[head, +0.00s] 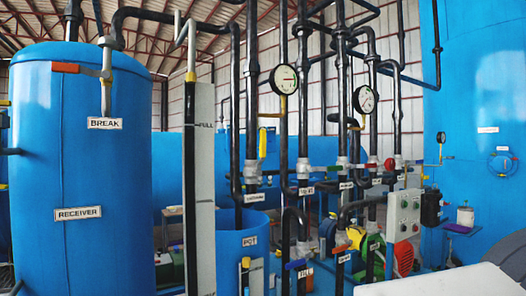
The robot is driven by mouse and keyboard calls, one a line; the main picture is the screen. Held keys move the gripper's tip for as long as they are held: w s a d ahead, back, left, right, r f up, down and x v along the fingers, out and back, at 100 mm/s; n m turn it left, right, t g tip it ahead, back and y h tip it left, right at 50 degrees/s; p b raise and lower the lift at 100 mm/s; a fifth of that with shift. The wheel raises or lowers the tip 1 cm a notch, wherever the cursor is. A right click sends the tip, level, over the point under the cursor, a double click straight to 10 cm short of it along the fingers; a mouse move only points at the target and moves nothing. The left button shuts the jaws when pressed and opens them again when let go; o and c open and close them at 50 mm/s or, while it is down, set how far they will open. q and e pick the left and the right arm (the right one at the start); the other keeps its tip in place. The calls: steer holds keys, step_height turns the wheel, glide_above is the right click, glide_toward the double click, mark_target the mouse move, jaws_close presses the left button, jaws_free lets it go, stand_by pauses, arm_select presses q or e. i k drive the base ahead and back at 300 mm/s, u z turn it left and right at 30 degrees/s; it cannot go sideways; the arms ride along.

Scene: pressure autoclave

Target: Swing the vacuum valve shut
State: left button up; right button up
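A small label (254,197) on a dark vertical pipe left of centre seems to read VACUUM, though it is very small. Just above it a grey valve body (252,172) sits on that pipe. A yellow lever handle (262,143) stands upright beside the pipe above this body, roughly in line with the pipe. I cannot tell for sure that this handle belongs to the labelled valve. Neither of my grippers is in view.
A blue receiver tank (80,170) fills the left, with an orange lever (66,67) near its BREAK label. A blue pot (240,255) stands below the pipes. Gauges (284,79), several other valves and a control box (404,214) crowd the middle and right.

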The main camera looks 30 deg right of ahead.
mark_target(262, 133)
steer(key=z, duration=2.55)
steer(key=i, duration=1.75)
steer(key=u, duration=3.1)
